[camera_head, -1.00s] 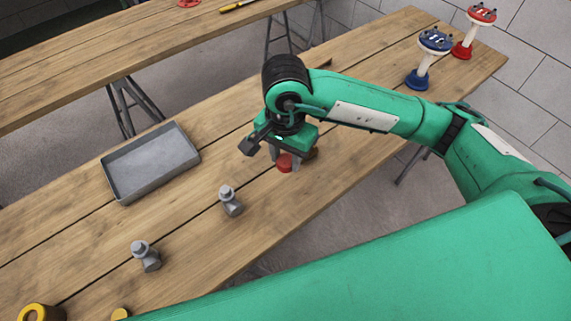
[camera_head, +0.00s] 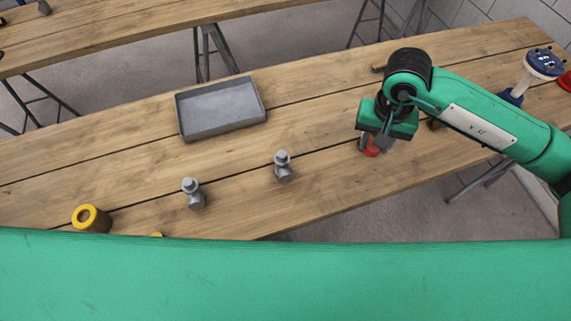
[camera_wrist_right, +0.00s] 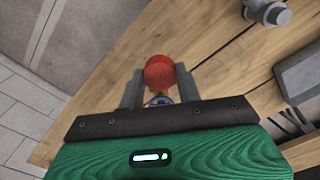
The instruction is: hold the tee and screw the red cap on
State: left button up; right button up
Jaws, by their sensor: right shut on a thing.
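The red cap (camera_head: 371,150) is between the fingers of my right gripper (camera_head: 374,141), low over the right part of the wooden table. In the right wrist view the red cap (camera_wrist_right: 159,72) sits between the two grey fingertips of my gripper (camera_wrist_right: 159,88), which is shut on it. Whether the cap touches the table is unclear. One grey tee (camera_head: 284,167) stands left of the gripper, and a second grey tee (camera_head: 192,193) stands further left. A grey tee also shows at the top of the right wrist view (camera_wrist_right: 268,12). My left gripper is not in view.
A grey tray (camera_head: 222,108) lies on the table behind the tees. A yellow-rimmed brown ring (camera_head: 91,219) is at the left front. A blue-topped stand (camera_head: 543,64) is at the far right. The table between tray and gripper is clear.

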aim_at(283, 170)
jog(key=l+u, duration=0.25)
jog(key=u, duration=0.2)
jog(key=l+u, duration=0.2)
jog(key=u, duration=0.3)
jog(key=l+u, duration=0.25)
jog(key=u, duration=0.2)
jog(key=k+l+u, duration=0.15)
jog(key=k+l, duration=0.15)
jog(key=l, duration=0.25)
jog(key=k+l+u, duration=0.15)
jog(key=k+l, duration=0.2)
jog(key=l, duration=0.15)
jog(key=k+l+u, duration=0.15)
jog(key=k+l, duration=0.2)
jog(key=l, duration=0.15)
